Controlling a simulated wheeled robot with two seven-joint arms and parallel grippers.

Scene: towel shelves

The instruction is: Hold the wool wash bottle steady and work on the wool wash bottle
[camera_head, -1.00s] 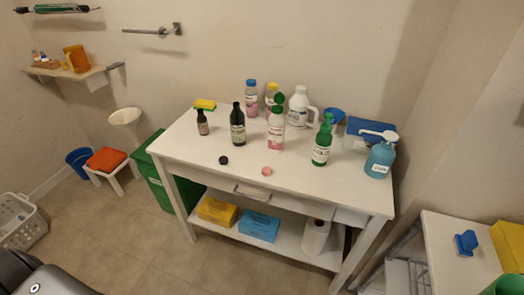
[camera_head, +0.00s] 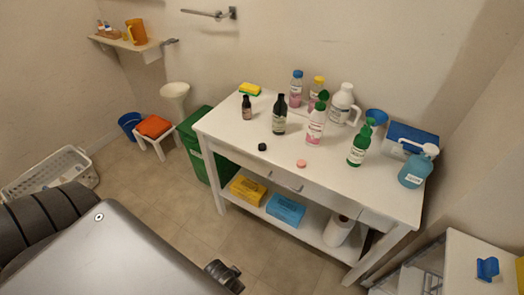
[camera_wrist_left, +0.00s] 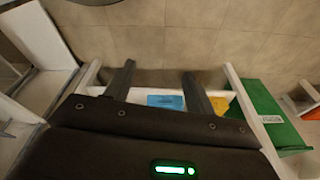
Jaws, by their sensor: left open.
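Several bottles stand upright on the white table in the head view. Their labels are too small to read, so I cannot tell which is the wool wash bottle. They include a pink-and-white bottle with a green top (camera_head: 316,124), a dark bottle (camera_head: 279,115), a small dark bottle (camera_head: 247,108), a green spray bottle (camera_head: 360,144) and a white jug (camera_head: 343,104). My left gripper (camera_wrist_left: 158,84) is open and empty in the left wrist view, its two fingers apart over the table's lower shelf. My right gripper is not in view.
The white table (camera_head: 225,127) has a black cap (camera_head: 262,147) and a pink cap (camera_head: 301,163) near its front edge. Yellow (camera_head: 248,189) and blue (camera_head: 285,208) boxes lie on the lower shelf. A green bin (camera_head: 197,135) stands left of it. Floor before the table is clear.

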